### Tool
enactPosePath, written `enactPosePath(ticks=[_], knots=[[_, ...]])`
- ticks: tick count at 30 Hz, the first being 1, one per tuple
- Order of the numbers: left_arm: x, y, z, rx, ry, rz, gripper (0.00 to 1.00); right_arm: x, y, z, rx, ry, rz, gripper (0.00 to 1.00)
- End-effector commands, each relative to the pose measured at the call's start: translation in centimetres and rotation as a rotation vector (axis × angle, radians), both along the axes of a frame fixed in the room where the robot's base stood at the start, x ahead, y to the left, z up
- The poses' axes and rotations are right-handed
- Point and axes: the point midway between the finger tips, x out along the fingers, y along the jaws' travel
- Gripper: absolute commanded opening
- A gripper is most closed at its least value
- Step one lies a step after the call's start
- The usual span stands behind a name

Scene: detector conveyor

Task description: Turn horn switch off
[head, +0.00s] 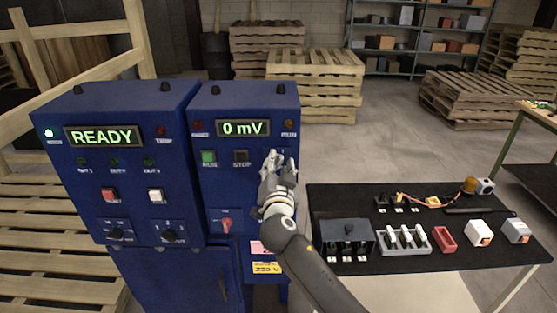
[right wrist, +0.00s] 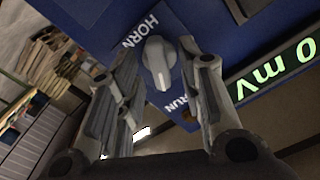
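The horn switch (right wrist: 157,62) is a light grey rotary knob on a blue panel, with "HORN" printed beside it in the right wrist view. Its ridge runs nearly up and down in that view. My right gripper (right wrist: 165,72) is open, with one finger on each side of the knob and visible gaps between. In the head view my right gripper (head: 281,160) is at the right side of the blue cabinet's front (head: 258,180), below the "0 mV" display (head: 243,128), and mostly hides the switch. My left gripper is not in view.
Left of my right gripper are a green run button (head: 208,158), a dark stop button (head: 241,156) and a red rotary switch (head: 226,225). A second blue cabinet (head: 112,185) shows "READY". A black table (head: 380,282) with parts stands at the right. Pallets (head: 315,75) stand behind.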

Motion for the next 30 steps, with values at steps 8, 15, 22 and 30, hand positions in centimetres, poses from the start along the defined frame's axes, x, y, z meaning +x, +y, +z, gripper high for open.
enactPosePath(ticks=[8,15,22,30], knots=[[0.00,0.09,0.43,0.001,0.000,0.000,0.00,1.07,-0.05,-0.02,-0.001,0.001,-0.001,0.35],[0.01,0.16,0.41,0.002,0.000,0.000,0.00,1.08,-0.04,-0.03,-0.001,0.000,0.000,0.34],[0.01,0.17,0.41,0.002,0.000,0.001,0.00,1.07,-0.04,-0.05,-0.001,0.001,-0.001,0.06],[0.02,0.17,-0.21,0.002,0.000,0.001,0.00,1.06,0.00,-0.26,-0.030,0.001,0.000,0.06]])
